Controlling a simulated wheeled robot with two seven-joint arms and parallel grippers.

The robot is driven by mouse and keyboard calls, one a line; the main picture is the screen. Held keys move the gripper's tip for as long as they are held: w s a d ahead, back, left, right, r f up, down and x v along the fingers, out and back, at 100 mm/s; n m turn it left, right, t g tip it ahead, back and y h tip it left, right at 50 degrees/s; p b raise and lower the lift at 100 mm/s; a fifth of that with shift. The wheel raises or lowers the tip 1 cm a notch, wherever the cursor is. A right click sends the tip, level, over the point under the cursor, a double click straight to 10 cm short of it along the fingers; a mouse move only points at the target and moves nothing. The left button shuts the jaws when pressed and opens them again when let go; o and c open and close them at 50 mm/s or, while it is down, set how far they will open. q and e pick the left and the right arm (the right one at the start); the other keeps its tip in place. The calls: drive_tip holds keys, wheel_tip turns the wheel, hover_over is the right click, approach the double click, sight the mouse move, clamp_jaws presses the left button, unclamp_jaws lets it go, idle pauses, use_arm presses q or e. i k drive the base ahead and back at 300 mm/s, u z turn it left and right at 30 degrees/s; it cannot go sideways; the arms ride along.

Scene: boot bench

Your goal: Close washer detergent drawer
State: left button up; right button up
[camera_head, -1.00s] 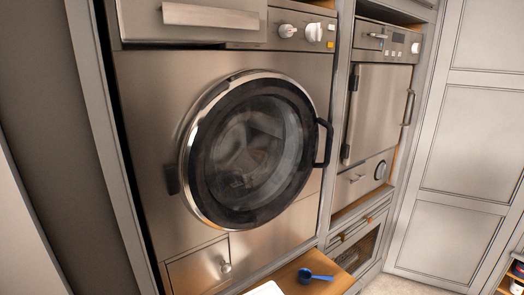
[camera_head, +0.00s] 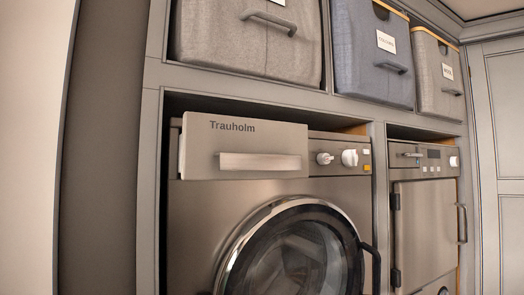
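The washer (camera_head: 190,235) is a steel front-loader set in a grey cabinet. Its detergent drawer (camera_head: 245,139), marked "Trauholm" with a wide pale handle (camera_head: 260,162), is at the top left of the washer. The drawer front stands out from the panel, with its side showing at the left, so it is pulled out. The round door (camera_head: 300,262) below looks shut, and its lower part is cut off. Neither of my grippers is in view.
White knobs (camera_head: 349,158) sit right of the drawer. A second steel appliance (camera_head: 425,225) stands to the right. Fabric bins (camera_head: 372,62) fill the shelf above. The space in front of the drawer looks clear. A cabinet side wall (camera_head: 105,150) is on the left.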

sight(212, 146)
drive_tip(key=u, duration=2.3)
drive_tip(key=k, duration=1.1)
drive_tip(key=z, duration=1.75)
